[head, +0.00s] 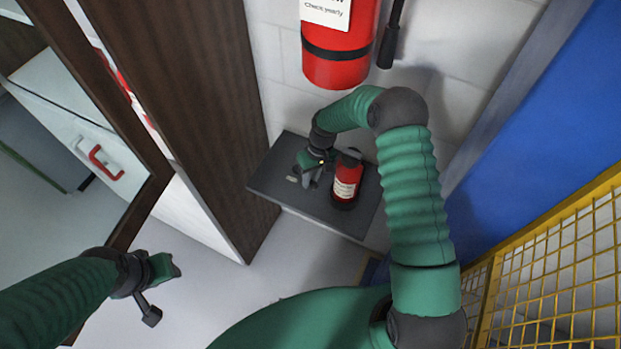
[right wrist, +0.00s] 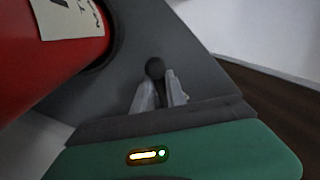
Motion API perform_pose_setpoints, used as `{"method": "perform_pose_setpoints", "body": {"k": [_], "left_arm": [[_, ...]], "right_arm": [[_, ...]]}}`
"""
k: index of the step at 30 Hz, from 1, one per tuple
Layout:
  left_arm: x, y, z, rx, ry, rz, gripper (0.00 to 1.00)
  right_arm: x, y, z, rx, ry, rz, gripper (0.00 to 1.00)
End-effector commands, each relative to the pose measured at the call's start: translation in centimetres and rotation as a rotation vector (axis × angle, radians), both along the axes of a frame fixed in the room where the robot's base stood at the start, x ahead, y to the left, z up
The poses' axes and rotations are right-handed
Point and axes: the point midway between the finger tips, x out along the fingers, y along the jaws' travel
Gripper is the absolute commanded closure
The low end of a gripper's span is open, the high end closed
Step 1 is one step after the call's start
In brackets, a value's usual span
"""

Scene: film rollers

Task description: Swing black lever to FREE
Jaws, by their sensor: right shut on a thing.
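The black lever (right wrist: 155,68) shows in the right wrist view as a round dark knob between my fingers. It rises from a dark grey shelf-like panel (head: 265,182), and its lower part is hidden by my fingers. My right gripper (right wrist: 163,88) is shut on the lever, with a pale finger on each side of it. In the head view my right gripper (head: 312,181) is low over the panel and hides most of the lever. No FREE marking can be read. My left gripper (head: 172,267) hangs at the lower left, away from the panel; its jaws are unclear.
A large red extinguisher (head: 340,66) hangs on the wall above. A brown wooden panel (head: 190,90) stands left, a yellow mesh (head: 560,265) right. The floor near my left gripper is clear.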

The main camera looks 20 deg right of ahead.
Motion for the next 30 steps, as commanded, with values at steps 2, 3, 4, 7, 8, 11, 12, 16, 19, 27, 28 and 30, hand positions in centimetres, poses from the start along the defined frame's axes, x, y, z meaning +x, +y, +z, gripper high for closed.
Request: {"method": "perform_pose_setpoints", "body": {"k": [2, 3, 4, 7, 8, 11, 12, 16, 19, 27, 28, 30], "left_arm": [[0.0, 0.0, 0.0, 0.000, 0.000, 0.000, 0.64], [0.0, 0.0, 0.0, 0.000, 0.000, 0.000, 0.64], [0.0, 0.0, 0.0, 0.000, 0.000, 0.000, 0.64], [0.0, 0.0, 0.0, 0.000, 0.000, 0.000, 0.64], [0.0, 0.0, 0.0, 0.000, 0.000, 0.001, 0.64], [0.0, 0.0, 0.0, 0.000, 0.000, 0.001, 0.64], [0.0, 0.0, 0.0, 0.000, 0.000, 0.001, 0.64], [0.0, 0.0, 0.0, 0.000, 0.000, 0.001, 0.64], [0.0, 0.0, 0.0, 0.000, 0.000, 0.000, 0.64], [0.0, 0.0, 0.8, 0.000, 0.000, 0.000, 0.64], [0.0, 0.0, 1.0, 0.000, 0.000, 0.000, 0.64], [0.0, 0.0, 1.8, 0.000, 0.000, 0.000, 0.64]], "right_arm": [[-0.1, -0.4, -0.1, -0.006, 0.001, -0.005, 1.00], [0.0, -0.4, -0.1, -0.006, 0.001, -0.006, 1.00], [0.0, -0.4, -0.1, -0.007, 0.001, -0.006, 1.00], [0.0, -0.4, -0.1, -0.006, 0.001, -0.006, 0.71], [0.0, -0.4, -0.1, -0.006, 0.000, -0.006, 0.67], [0.0, -0.4, -0.1, -0.006, 0.000, -0.006, 0.62], [0.0, -0.4, -0.1, -0.006, -0.001, -0.006, 0.62], [0.0, -0.4, -0.1, -0.006, -0.001, -0.006, 0.62], [0.0, -0.4, -0.1, -0.005, -0.001, -0.006, 0.62], [-0.1, 0.5, 0.3, -0.005, 0.000, -0.106, 0.62], [-0.2, 0.9, 0.3, -0.006, 0.001, -0.146, 0.62], [-0.2, 1.9, 0.5, -0.006, 0.002, -0.263, 0.62]]}}
